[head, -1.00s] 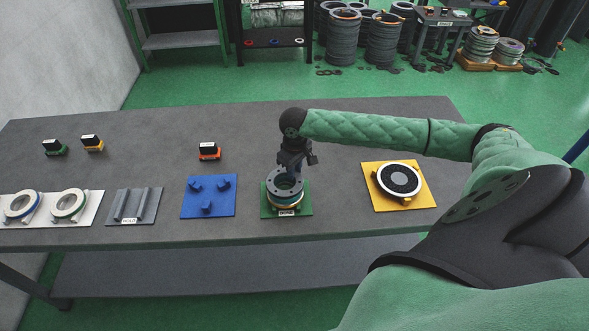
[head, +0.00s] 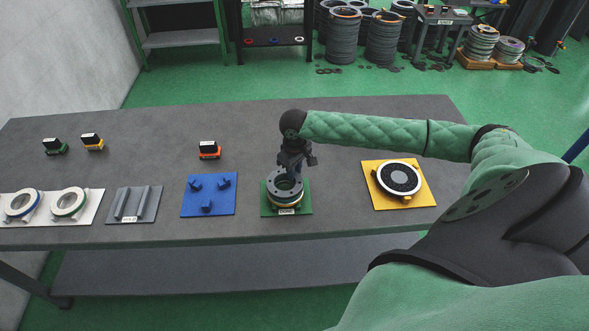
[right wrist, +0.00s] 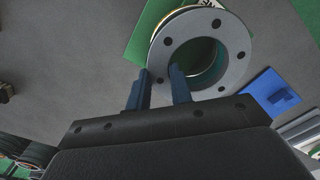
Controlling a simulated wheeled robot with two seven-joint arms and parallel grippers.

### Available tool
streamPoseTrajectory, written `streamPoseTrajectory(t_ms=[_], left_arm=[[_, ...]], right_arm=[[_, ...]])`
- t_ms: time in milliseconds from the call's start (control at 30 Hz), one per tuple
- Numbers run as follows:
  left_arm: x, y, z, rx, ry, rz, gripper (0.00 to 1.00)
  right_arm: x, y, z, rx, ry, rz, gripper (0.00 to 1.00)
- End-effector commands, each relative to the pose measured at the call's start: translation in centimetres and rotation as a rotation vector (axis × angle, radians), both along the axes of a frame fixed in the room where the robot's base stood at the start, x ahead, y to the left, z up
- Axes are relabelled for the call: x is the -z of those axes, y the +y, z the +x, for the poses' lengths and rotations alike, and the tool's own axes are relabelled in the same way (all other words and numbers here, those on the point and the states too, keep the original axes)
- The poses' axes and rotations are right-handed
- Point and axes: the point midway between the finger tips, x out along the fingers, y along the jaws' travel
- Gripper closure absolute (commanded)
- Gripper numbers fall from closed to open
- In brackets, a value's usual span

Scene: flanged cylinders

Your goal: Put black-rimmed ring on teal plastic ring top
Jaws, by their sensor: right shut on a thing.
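A dark grey flanged ring (head: 271,186) with several dark bolt holes is at the top of a stack on the green plate. It also shows in the right wrist view (right wrist: 238,45). I take it for the black-rimmed ring. My right gripper (right wrist: 160,75) is shut on its wall, one finger inside the hole and one outside. In the head view the right gripper (head: 291,168) is above the stack. Below the grey ring, a pale and orange-tinted band (head: 284,206) shows. Teal shows inside the hole; I cannot tell which ring it belongs to, or whether the rings touch. My left gripper is not in view.
The green plate (head: 304,206) bears a label. A yellow plate (head: 423,200) with a white-rimmed black disc (head: 400,178) is to the right. A blue pegged plate (head: 222,208), a grey ribbed holder (head: 150,193) and a white board (head: 90,216) with two rings are to the left.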

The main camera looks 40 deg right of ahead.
Motion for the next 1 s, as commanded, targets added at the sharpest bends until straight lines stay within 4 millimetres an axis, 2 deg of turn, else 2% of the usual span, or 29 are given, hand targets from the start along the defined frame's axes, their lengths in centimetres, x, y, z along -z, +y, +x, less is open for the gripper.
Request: streamPoseTrajectory(t_ms=[133, 167, 267, 567, 767, 833, 900, 1000], left_arm=[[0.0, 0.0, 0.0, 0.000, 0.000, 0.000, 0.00], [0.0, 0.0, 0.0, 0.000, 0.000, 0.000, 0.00], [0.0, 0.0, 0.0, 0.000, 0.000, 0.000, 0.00], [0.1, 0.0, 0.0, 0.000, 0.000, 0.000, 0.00], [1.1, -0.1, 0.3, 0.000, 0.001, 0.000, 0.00], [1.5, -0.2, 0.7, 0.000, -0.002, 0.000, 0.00], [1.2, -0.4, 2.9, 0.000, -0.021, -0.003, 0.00], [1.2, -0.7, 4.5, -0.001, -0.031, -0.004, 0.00]], right_arm=[[-0.1, 0.0, 0.1, 0.000, -0.002, 0.000, 1.00], [-0.1, 0.0, 0.1, 0.000, -0.002, 0.000, 0.73], [-0.1, 0.0, 0.1, 0.000, -0.002, 0.000, 0.53], [0.1, 0.0, 0.0, 0.000, 0.001, 0.000, 0.53], [-1.5, -0.1, 0.1, -0.001, -0.003, 0.000, 0.53], [-2.6, 0.0, 0.1, -0.002, -0.004, 0.000, 0.53], [-3.7, -0.1, 0.1, -0.001, -0.003, 0.000, 0.53], [-5.1, -0.1, 0.1, -0.001, -0.003, -0.001, 0.53]])
